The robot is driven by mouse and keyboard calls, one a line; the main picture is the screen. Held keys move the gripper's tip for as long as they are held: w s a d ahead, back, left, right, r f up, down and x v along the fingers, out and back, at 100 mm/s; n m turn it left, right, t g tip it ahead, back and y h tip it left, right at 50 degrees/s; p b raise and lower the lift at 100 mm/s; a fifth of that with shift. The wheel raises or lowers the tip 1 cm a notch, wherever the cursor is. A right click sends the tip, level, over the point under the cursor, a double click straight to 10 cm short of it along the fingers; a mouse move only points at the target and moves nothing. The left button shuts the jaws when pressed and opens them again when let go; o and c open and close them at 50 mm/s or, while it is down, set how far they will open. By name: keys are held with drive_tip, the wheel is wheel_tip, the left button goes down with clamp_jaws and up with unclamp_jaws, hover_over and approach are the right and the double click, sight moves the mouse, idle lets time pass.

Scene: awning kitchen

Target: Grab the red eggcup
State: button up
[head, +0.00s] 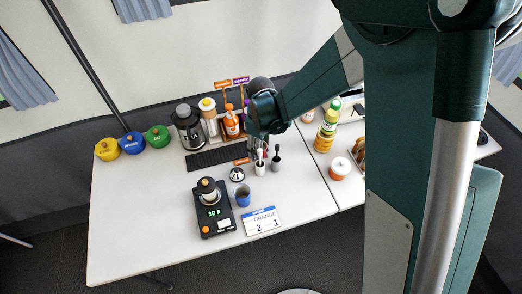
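My gripper (257,146) is at the end of the dark green arm, low over the back middle of the white table (130,230). It points down behind two small holders with dark-topped sticks, one white (260,169) and one grey (276,164). A small patch of red (266,153) shows beside the gripper tip. I cannot tell whether this is the red eggcup, and no eggcup shows clearly elsewhere. The fingers are small, dark and partly hidden, so their opening and any contact cannot be made out.
The left front table is clear.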

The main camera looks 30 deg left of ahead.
drive_tip(key=c, duration=1)
drive_tip(key=shift+r, duration=0.15)
wheel_tip(320, 180, up, 10)
drive_tip(key=p, duration=0.1)
drive_tip(key=shift+p, duration=0.35)
